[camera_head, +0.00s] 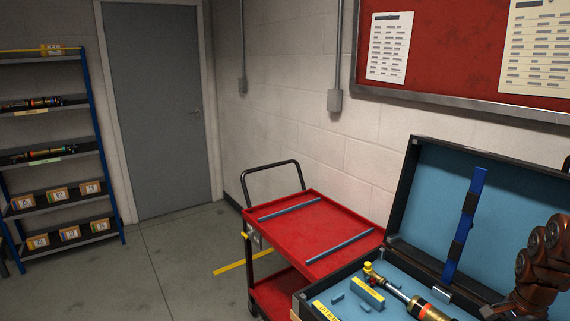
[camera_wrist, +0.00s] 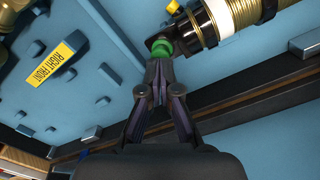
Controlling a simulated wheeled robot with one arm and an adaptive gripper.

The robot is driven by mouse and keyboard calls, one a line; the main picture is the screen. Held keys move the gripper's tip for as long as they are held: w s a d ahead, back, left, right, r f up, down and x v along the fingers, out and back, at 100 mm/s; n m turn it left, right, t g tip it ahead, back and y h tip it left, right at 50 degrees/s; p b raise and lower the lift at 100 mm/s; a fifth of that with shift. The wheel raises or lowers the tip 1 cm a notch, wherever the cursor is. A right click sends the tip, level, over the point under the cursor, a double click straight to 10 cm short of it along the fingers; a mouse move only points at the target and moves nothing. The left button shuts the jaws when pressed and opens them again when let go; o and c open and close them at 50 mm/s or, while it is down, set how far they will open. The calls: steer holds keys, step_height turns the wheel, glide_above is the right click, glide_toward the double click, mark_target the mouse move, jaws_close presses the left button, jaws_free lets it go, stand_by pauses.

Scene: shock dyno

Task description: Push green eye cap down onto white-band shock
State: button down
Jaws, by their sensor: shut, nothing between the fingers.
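The green eye cap (camera_wrist: 162,48) is at the dark eye end of a shock in the wrist view; I cannot tell how far on it sits. The shock (camera_wrist: 205,22) has a black collar and gold body and runs to the upper right. In the head view a shock (camera_head: 400,294) lies in the open blue-lined case (camera_head: 398,252); the green cap and my fingertips are not seen there.
A yellow label reading RIGHT FRONT (camera_wrist: 58,64) is on a blue block beside the shock. A blue upright bar (camera_head: 465,225) stands against the case lid. A red cart (camera_head: 325,222) is left of the case, with shelves (camera_head: 50,175) farther left.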

steer(key=shift+f+b, duration=0.8)
steer(key=shift+f, duration=0.2)
stand_by(0.6)
steer(key=shift+r, duration=0.1)
steer(key=shift+r, duration=3.45)
steer(key=s+a+r+n, duration=0.25)
steer(key=a+n, duration=0.25)
steer(key=a, duration=0.6)
steer(key=s+a+r+n, duration=0.2)
steer(key=s+a+n, duration=0.15)
steer(key=a, duration=0.65)
steer(key=s+a+f+n+g, duration=0.1)
steer(key=s+a+n, duration=0.3)
steer(key=s, duration=0.5)
steer(key=s+a+f+n, duration=0.2)
steer(key=s+a+n, duration=0.2)
steer(key=s+a, duration=0.3)
steer(key=shift+s+a+g, duration=0.25)
steer(key=shift+s+g, duration=0.15)
steer(key=shift+s, duration=0.5)
